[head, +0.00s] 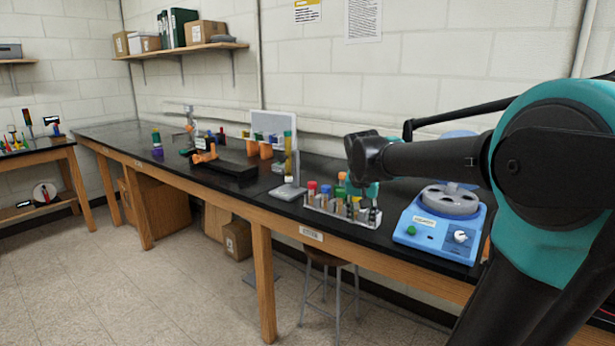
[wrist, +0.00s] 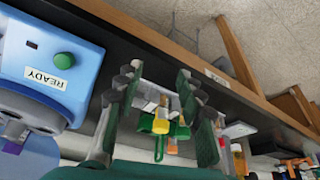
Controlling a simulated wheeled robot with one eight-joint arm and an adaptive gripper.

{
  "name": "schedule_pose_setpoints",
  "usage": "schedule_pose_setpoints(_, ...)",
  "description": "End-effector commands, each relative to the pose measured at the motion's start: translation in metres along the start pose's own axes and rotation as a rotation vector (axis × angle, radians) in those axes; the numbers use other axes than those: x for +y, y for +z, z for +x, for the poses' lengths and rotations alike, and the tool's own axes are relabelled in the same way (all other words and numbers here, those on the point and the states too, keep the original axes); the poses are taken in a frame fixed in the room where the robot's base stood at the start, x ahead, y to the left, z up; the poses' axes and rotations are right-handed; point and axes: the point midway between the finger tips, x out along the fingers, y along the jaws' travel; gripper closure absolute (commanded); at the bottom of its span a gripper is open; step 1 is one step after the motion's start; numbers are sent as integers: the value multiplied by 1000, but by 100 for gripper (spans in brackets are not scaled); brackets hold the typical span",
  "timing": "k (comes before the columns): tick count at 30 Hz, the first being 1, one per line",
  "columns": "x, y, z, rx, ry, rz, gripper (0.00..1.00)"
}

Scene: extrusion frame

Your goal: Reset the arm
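My arm reaches in from the right in the head view. My gripper (head: 370,198) is low over the bench, at the right end of a clear rack (head: 330,220) of tubes with coloured caps; the arm's end partly hides it. In the wrist view my gripper (wrist: 157,76) has its two green-and-grey fingers spread apart, with nothing clearly held. A yellow-and-green tube (wrist: 161,122) and part of the rack show in the gap between the fingers. I cannot tell whether the fingers touch the rack.
A blue machine (head: 438,226) with a round tube holder stands right of the rack; its READY label shows in the wrist view (wrist: 48,79). A scale (head: 288,191) with a tall tube stands left. The black bench's front edge (head: 313,234) is close.

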Motion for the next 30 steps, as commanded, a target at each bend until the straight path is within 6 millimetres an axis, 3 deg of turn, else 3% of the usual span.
schedule_pose_setpoints(5, 26, 55, 38, -7, -25, -61, 62)
schedule_pose_setpoints(12, 72, 177, 99, -8, -81, -190, 62)
schedule_pose_setpoints(16, 86, 225, 116, -4, -102, -240, 62)
schedule_pose_setpoints(21, 92, 251, 125, 0, -113, -268, 62)
schedule_pose_setpoints(30, 92, 252, 125, 0, -114, -270, 62)
